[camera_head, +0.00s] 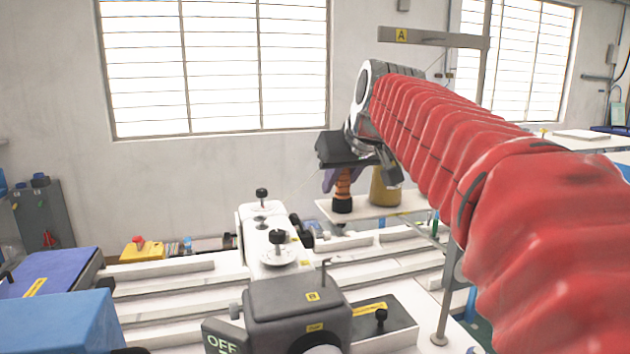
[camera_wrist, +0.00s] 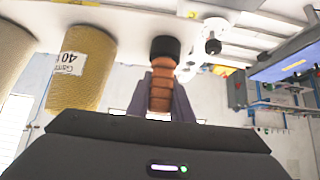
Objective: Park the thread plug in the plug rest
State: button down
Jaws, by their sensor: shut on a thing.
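My gripper (camera_head: 341,178) is shut on an orange ribbed plug with a black end, which I take to be the thread plug (camera_head: 343,187). In the wrist view, two purple-grey fingers of my gripper (camera_wrist: 161,88) flank the plug's orange body (camera_wrist: 161,92), and its black end (camera_wrist: 165,47) points away from the gripper. In the head view the plug hangs roughly upright, black end down, by the white shelf (camera_head: 400,212). I cannot tell whether it touches the shelf. I cannot make out the plug rest for certain in either view.
A yellow thread cone (camera_head: 385,188) stands just right of the plug; in the wrist view a labelled cone (camera_wrist: 80,70) is close on the left. A white machine with black knobs (camera_head: 265,235) and a dark box (camera_head: 297,308) stand in front. A blue panel (camera_head: 50,275) lies left.

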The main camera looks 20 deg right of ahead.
jog(key=shift+f, duration=0.25)
jog(key=c, duration=1.5)
grip_release()
jog(key=shift+r, duration=0.15)
jog(key=v, duration=1.3)
jog(key=shift+s+r, duration=0.1)
jog(key=shift+s, duration=0.2)
jog(key=s+a+f+g, duration=0.1)
jog(key=s+f, duration=0.5)
jog(key=f, duration=0.6)
jog(key=s+a+f+g, duration=0.1)
jog(key=s+a+f, duration=0.3)
jog(key=f, duration=0.8)
jog(key=s+a+f+g, duration=0.1)
jog(key=s+a+f, duration=0.2)
jog(key=s+f, duration=0.4)
jog(key=shift+s+a+f, duration=0.1)
jog(key=shift+s+f, duration=0.1)
jog(key=shift+f, duration=1.2)
jog(key=shift+s+f, duration=0.2)
jog(key=shift+f, duration=1.25)
